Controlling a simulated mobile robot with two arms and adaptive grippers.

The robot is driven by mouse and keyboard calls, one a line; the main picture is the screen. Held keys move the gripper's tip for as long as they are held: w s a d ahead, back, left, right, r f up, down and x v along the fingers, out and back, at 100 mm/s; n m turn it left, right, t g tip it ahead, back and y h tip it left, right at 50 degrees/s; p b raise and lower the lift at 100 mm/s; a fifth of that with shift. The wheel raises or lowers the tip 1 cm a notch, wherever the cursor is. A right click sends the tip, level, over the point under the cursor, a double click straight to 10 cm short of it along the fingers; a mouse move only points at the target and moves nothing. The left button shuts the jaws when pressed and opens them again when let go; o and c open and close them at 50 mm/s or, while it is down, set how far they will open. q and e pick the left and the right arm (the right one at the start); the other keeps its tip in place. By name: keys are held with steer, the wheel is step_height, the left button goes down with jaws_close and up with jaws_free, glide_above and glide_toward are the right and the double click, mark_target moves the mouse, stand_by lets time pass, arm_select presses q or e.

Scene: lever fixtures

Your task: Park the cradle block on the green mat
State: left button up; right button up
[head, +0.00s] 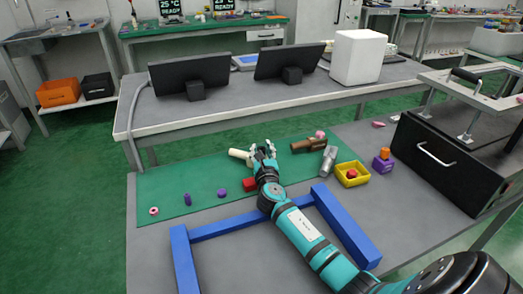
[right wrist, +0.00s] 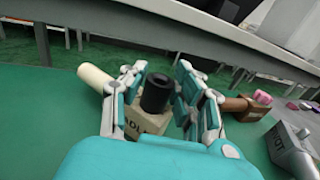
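In the right wrist view, a beige block (right wrist: 140,120) with partly hidden lettering "ADL" stands between my right gripper's fingers (right wrist: 160,95). It looks like the cradle block. A black hollow cylinder (right wrist: 156,93) sits at its top. The fingers flank both, with a gap visible on the right side, so the gripper looks open. In the head view, my right gripper (head: 263,150) is over the back of the long green mat (head: 170,182), and its fingers hide most of the block. Whether the block touches the mat is hidden. My left gripper is out of view.
A blue frame (head: 225,228) lies in front. The mat's left part is mostly clear.

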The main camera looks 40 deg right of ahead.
steer(key=shift+o, duration=1)
steer(key=shift+r, duration=0.1)
steer(key=p+v, duration=0.2)
steer(key=v, duration=0.8)
steer(key=shift+s+a, duration=0.2)
steer(key=shift+s, duration=0.1)
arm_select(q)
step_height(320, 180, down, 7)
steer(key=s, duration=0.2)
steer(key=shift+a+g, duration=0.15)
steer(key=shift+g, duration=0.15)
arm_select(e)
steer(key=shift+s+a, duration=0.3)
steer(key=shift+s, duration=0.3)
